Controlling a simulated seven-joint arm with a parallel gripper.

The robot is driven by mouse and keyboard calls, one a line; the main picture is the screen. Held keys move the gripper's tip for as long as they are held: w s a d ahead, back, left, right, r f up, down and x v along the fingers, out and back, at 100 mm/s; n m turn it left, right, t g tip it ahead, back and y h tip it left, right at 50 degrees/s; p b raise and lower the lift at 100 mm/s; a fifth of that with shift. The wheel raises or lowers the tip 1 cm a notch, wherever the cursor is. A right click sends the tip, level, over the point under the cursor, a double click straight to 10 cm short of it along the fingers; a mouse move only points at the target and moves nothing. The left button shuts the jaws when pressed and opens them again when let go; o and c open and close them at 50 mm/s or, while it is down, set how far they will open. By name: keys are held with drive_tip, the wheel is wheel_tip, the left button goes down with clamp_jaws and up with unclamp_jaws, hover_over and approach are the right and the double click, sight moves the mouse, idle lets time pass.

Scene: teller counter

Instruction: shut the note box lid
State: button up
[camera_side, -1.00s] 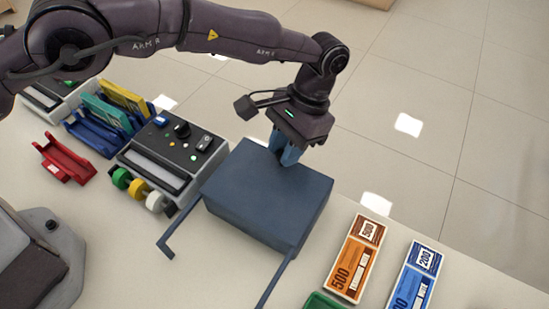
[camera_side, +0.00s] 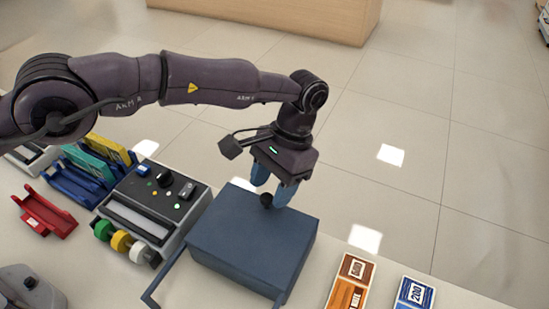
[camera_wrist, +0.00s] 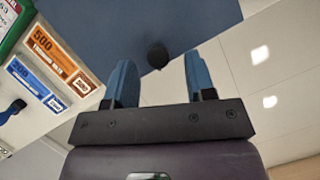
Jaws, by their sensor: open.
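The note box (camera_side: 232,271) is a dark blue-grey box on the counter. Its lid (camera_side: 235,232) lies flat across the top, and I see no gap under it from the side. A small black knob (camera_side: 266,200) stands near the lid's far edge; it also shows in the wrist view (camera_wrist: 157,55). My gripper (camera_side: 272,192) has its blue fingers apart just above the lid, by the knob. In the wrist view the knob is between and slightly beyond the fingertips (camera_wrist: 159,62). No contact is visible there.
A grey machine (camera_side: 155,205) with coloured rollers stands close left of the box. A red holder (camera_side: 45,212) is farther left. An orange 500 note pack (camera_side: 347,292) and a blue 200 pack (camera_side: 413,294) lie right. Thin grey bars (camera_side: 168,277) extend in front of the box.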

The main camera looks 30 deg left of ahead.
wheel_tip(320, 180, up, 11)
drive_tip(key=w, duration=0.1)
drive_tip(key=shift+w+d+f, duration=0.15)
drive_tip(key=shift+w+d, duration=0.05)
drive_tip(key=shift+d, duration=0.1)
idle(0.4)
drive_tip(key=s+a+r+t+h, duration=0.1)
drive_tip(key=s+a+r+t, duration=0.2)
drive_tip(key=a, duration=0.5)
drive_tip(key=s+a+r+t+h, duration=0.1)
drive_tip(key=s+a+r, duration=0.1)
drive_tip(key=a+r, duration=0.45)
drive_tip(key=s+a+r+n+t, duration=0.2)
drive_tip(key=s+a, duration=0.6)
drive_tip(key=s, duration=0.1)
drive_tip(key=s+a+r+n+t, duration=0.2)
drive_tip(key=s+a+r+t, duration=0.1)
drive_tip(key=s+a, duration=0.5)
drive_tip(key=shift+s+n+t, duration=0.3)
drive_tip(key=shift+s, duration=0.8)
